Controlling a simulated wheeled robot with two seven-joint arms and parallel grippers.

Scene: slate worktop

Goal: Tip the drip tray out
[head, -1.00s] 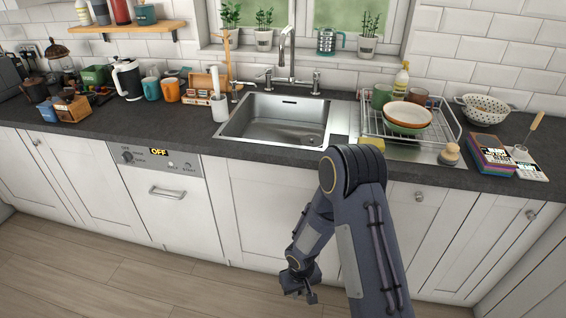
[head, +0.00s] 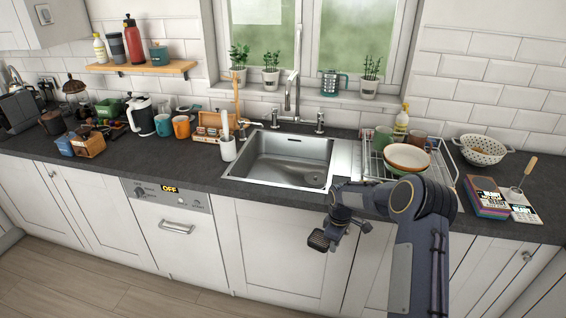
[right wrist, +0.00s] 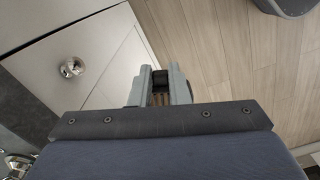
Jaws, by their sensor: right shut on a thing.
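My right gripper (head: 335,232) is in front of the white cabinet doors, below the worktop's front edge and near the sink. It is shut on a small dark, ridged piece that looks like the drip tray (head: 320,241). In the right wrist view the two grey fingers (right wrist: 159,88) point away over the floor, and most of what they hold is hidden behind the wrist. The steel sink (head: 283,160) is empty, up and to the left of the gripper. My left gripper is not in view.
A dish rack (head: 425,172) with bowls stands right of the sink. The tap (head: 291,95) rises behind the basin. A dark machine (head: 16,112) sits at the far left.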

